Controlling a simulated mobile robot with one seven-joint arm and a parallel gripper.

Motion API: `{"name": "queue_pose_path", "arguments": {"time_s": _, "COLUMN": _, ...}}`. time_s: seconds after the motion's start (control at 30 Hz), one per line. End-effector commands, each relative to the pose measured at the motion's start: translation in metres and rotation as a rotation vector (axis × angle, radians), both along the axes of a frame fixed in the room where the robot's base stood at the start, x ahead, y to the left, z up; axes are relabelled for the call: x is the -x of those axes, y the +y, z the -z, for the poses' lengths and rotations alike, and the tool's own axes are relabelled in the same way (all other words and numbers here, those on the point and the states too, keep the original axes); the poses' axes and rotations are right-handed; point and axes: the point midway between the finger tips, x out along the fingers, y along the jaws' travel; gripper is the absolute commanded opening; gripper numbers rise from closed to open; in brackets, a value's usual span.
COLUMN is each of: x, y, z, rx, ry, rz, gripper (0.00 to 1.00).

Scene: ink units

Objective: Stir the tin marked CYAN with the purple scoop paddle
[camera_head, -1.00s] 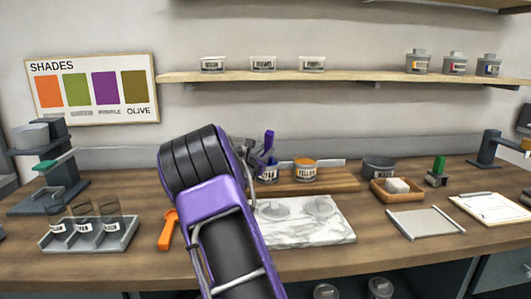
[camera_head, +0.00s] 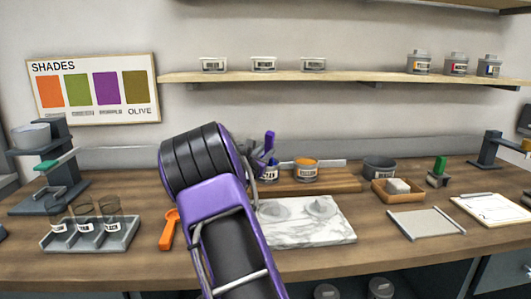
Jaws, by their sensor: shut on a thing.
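The purple scoop paddle (camera_head: 269,143) stands nearly upright, its upper part showing beside my arm's far end. My gripper (camera_head: 259,155) is shut on it, mostly hidden behind my purple and black arm. A small tin with blue contents (camera_head: 270,174) is directly below the paddle on a wooden board. Its label is partly covered and too blurred to read surely. The paddle's lower end reaches the tin's mouth in the picture; I cannot tell how deep it is. A tin with orange-yellow contents (camera_head: 306,172) stands just to its right.
A marble slab (camera_head: 310,235) lies in front of the wooden board (camera_head: 343,181). An orange scoop (camera_head: 169,232) and a grey rack of glass jars (camera_head: 90,240) are on the left. A dark bowl (camera_head: 379,170) and a wooden tray (camera_head: 398,197) stand right.

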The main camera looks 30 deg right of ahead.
Motion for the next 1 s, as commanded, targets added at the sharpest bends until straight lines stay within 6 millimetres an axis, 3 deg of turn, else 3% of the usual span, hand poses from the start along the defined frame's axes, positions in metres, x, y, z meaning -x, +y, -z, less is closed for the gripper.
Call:
{"name": "queue_pose_path", "arguments": {"time_s": 0.7, "x": 0.0, "y": 0.0, "z": -0.083, "rx": 0.0, "ry": -0.002, "rz": -0.001, "gripper": 0.0}}
{"name": "queue_pose_path", "arguments": {"time_s": 1.0, "x": 0.0, "y": 0.0, "z": -0.087, "rx": 0.001, "ry": -0.001, "rz": 0.0, "gripper": 0.0}}
